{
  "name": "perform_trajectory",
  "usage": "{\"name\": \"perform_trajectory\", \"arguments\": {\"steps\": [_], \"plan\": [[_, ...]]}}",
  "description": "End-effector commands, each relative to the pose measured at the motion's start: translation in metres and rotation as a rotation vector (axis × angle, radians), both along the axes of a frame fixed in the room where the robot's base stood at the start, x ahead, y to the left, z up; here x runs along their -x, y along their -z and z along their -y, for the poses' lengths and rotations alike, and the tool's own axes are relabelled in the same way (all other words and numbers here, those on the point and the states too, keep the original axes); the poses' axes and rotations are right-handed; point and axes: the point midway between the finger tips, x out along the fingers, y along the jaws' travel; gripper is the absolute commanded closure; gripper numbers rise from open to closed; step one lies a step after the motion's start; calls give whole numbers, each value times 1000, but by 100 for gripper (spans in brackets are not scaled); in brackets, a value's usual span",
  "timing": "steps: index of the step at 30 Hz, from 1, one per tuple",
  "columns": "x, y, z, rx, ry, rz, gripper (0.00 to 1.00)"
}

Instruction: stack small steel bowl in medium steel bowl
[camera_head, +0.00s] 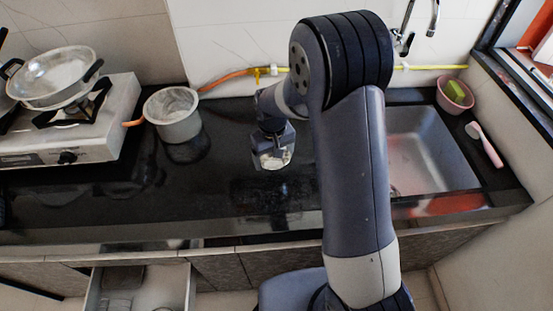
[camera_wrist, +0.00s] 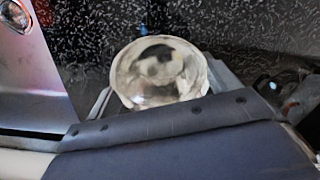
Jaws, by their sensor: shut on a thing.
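My gripper (camera_head: 272,150) is shut on a small shiny steel bowl (camera_head: 274,160) above or at the black counter, left of the sink; the exact height is hard to tell. In the wrist view the small steel bowl (camera_wrist: 160,75) shows round and reflective between the finger edges, its lower part hidden by my gripper's body. A larger round grey metal bowl or pot (camera_head: 172,117) stands upright on the counter to the left, apart from my gripper. I cannot tell for sure whether it is the medium steel bowl.
A gas stove (camera_head: 75,125) with a metal pan (camera_head: 55,78) stands at the left. An orange and yellow hose (camera_head: 240,75) runs along the wall. The sink (camera_head: 430,150), a pink bowl (camera_head: 455,96) and a brush (camera_head: 485,145) are at the right. A drawer (camera_head: 140,285) is open below.

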Motion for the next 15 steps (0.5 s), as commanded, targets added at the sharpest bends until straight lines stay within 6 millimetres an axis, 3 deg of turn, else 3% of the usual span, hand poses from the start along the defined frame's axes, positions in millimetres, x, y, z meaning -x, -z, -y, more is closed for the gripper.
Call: {"name": "perform_trajectory", "arguments": {"steps": [9,15], "plan": [[0,36,0,0,0,-1,41],[0,41,0,-1,0,2,41]]}}
